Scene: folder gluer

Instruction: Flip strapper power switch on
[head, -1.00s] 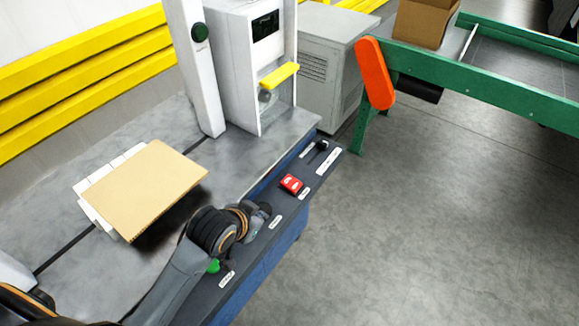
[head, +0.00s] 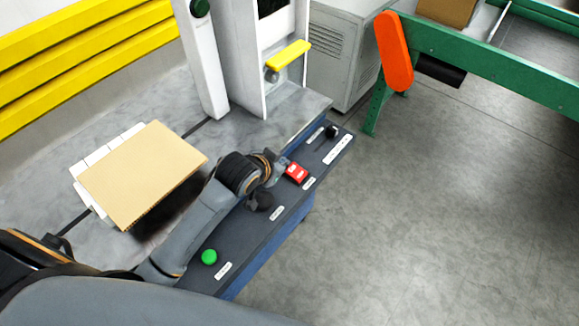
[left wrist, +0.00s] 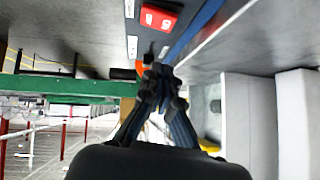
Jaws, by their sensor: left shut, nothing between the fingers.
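The red rocker switch (head: 296,173) sits on the dark control panel strip (head: 240,236) along the strapper table's front edge. Its two white markings show, but I cannot tell which way it is set. It also shows at the top of the left wrist view (left wrist: 158,18). My left gripper (head: 281,164) is shut and empty, just left of the red switch in the head view. In the left wrist view its closed fingertips (left wrist: 160,73) are below the switch in the picture. Whether they touch it is not clear. My right gripper is not in view.
A green button (head: 209,257), a dark round knob (head: 262,201) and a black knob (head: 332,131) are on the same panel. A cardboard sheet (head: 140,175) lies on the table. The white strapper arch (head: 235,60) stands behind. A green conveyor frame (head: 490,68) is at right.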

